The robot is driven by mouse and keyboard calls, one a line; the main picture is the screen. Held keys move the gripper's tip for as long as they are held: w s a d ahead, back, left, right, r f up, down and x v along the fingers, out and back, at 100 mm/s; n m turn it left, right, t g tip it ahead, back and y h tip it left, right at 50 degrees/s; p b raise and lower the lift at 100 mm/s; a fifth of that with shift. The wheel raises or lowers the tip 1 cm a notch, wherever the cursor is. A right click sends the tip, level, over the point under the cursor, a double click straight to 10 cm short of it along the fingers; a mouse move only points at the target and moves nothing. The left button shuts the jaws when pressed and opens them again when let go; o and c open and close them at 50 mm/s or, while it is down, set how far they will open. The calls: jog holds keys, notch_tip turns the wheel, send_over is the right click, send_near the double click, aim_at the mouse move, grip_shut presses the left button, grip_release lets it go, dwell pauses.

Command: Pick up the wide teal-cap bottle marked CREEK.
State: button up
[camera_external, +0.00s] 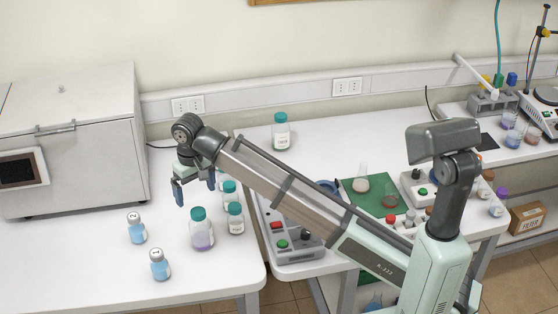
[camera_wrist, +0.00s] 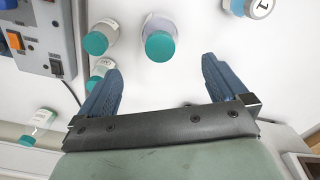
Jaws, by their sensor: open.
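Several teal-cap bottles are in view; I cannot read CREEK on any. A wide one with purple liquid (camera_external: 202,232) stands on the left table; it appears ahead of the fingers in the wrist view (camera_wrist: 160,42). Two narrower ones, a front one (camera_external: 236,219) and a rear one (camera_external: 229,190), stand to its right. Another teal-cap bottle (camera_external: 281,132) with a white label stands at the back of the middle table, and shows at lower left in the wrist view (camera_wrist: 38,124). My gripper (camera_external: 194,186) is open and empty, behind the purple-liquid bottle; its fingers show in the wrist view (camera_wrist: 160,66).
A grey box-shaped appliance (camera_external: 75,140) is at the left. A control unit (camera_external: 290,240) with buttons sits right of the bottles. The left table's front-left area is clear.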

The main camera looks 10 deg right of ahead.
jog(key=shift+w, duration=0.1)
jog(key=w+d+m, duration=0.4)
jog(key=w+d, duration=1.6)
jog(key=n+y, duration=0.3)
jog(key=n, duration=1.1)
send_near(279, 125)
jog(key=shift+t, duration=0.3)
jog(key=x, duration=0.5)
jog(key=shift+w+d+f, duration=0.2)
jog(key=shift+d+f, duration=0.1)
jog(key=shift+w+x, duration=0.15)
jog(key=shift+x, duration=1.2)
jog(key=shift+w+x, duration=0.2)
jog(key=shift+x, duration=1.15)
